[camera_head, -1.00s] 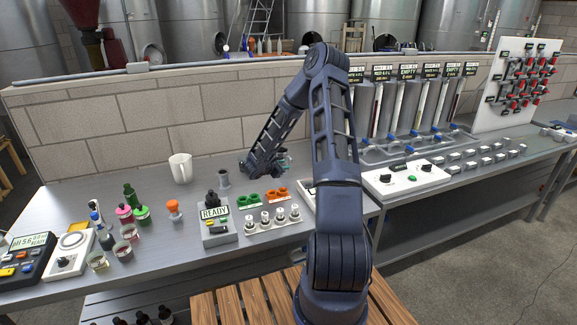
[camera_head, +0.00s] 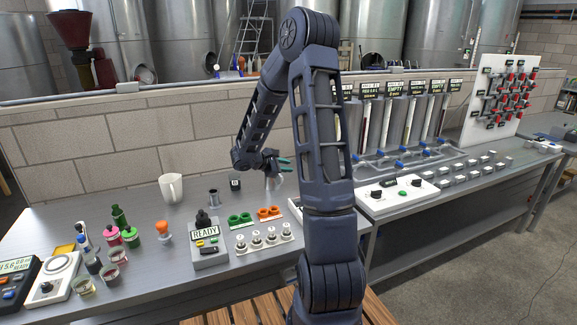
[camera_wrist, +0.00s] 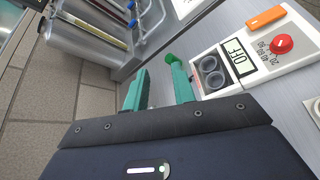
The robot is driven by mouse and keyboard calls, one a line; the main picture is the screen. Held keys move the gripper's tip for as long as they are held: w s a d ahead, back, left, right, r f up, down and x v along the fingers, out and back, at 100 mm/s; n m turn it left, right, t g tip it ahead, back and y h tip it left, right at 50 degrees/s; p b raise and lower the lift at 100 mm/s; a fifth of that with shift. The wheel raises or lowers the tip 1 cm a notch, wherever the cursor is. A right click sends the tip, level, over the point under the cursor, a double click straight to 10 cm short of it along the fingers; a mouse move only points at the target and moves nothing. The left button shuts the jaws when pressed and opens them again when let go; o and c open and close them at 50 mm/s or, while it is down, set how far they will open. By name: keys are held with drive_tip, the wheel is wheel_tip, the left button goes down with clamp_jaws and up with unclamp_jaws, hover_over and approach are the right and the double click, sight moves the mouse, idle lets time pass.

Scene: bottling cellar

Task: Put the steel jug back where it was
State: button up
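My gripper (camera_head: 284,164) is above the back of the bench, near the low block wall. In the wrist view its two teal fingers (camera_wrist: 160,84) stand apart, with nothing visible between them. A pale grey tapered vessel (camera_head: 274,183) shows just below the fingers in the head view. It may be the steel jug, but it is too small and partly covered to be sure. A small dark steel cup (camera_head: 214,197) stands upright to the left, apart from the gripper.
A white mug (camera_head: 171,188) stands farther left. In front are a READY device (camera_head: 208,238), green rings (camera_head: 240,219), orange rings (camera_head: 269,212) and a rack of white-capped vials (camera_head: 264,238). The wrist view shows a meter reading OFF (camera_wrist: 240,57). Glass tubes stand to the right.

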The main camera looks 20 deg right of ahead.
drive_tip(key=s+a+r+m+y, duration=0.4)
drive_tip(key=s+r, duration=0.1)
drive_tip(key=s, duration=0.5)
drive_tip(key=s+a+r+m+t+y, duration=0.1)
drive_tip(key=s+a+r+m+y, duration=0.3)
drive_tip(key=s, duration=0.7)
drive_tip(key=s+a+r+m+y, duration=0.4)
drive_tip(key=s+r, duration=0.4)
drive_tip(key=s, duration=0.2)
drive_tip(key=shift+s+r+m+t+y, duration=0.2)
drive_tip(key=shift+s+m+t+y, duration=0.25)
drive_tip(key=shift+m, duration=0.25)
